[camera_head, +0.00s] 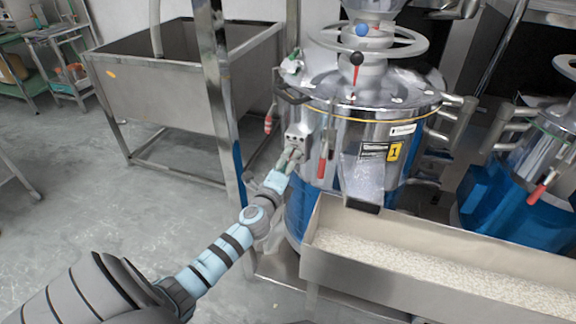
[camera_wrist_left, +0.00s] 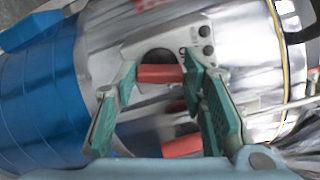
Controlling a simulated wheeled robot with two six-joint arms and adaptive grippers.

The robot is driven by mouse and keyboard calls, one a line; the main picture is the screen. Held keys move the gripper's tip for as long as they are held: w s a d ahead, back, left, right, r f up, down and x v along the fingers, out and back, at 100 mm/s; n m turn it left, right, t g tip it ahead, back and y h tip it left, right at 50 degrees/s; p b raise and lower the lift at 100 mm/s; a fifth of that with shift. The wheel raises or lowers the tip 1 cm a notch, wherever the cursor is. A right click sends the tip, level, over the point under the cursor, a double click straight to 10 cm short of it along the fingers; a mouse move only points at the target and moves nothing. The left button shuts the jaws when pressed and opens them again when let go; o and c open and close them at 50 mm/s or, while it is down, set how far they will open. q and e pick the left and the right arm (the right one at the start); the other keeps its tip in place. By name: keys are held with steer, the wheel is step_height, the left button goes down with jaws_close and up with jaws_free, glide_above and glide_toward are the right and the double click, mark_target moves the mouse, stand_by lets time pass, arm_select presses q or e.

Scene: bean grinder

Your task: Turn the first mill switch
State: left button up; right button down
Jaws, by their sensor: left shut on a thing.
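The first mill is a shiny steel drum (camera_head: 345,105) with a blue lower part and a yellow "1" label. A grey switch panel (camera_head: 298,135) sits on its left side. In the left wrist view, the panel (camera_wrist_left: 205,60) has round dark buttons and a switch with a red bar (camera_wrist_left: 160,73). My left gripper (camera_head: 292,154) is at the panel. Its teal fingers (camera_wrist_left: 160,84) stand on either side of the red bar and are shut on it. The fingers partly hide the panel. My right gripper is in neither view.
A red-handled lever (camera_head: 321,168) hangs just right of the panel. A steel trough of pale grains (camera_head: 330,267) stands in front of the mill. A metal post (camera_head: 222,105) and a steel sink (camera_head: 150,85) are at the left. A second mill (camera_head: 530,190) is at the right.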

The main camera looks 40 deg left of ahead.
arm_select(q)
steer(key=shift+f+n+b, duration=0.15)
steer(key=shift+n+b, duration=0.6)
steer(key=shift+n, duration=1.15)
steer(key=o, duration=1.2)
steer(key=shift+c, duration=0.2)
steer(key=v, duration=1.2)
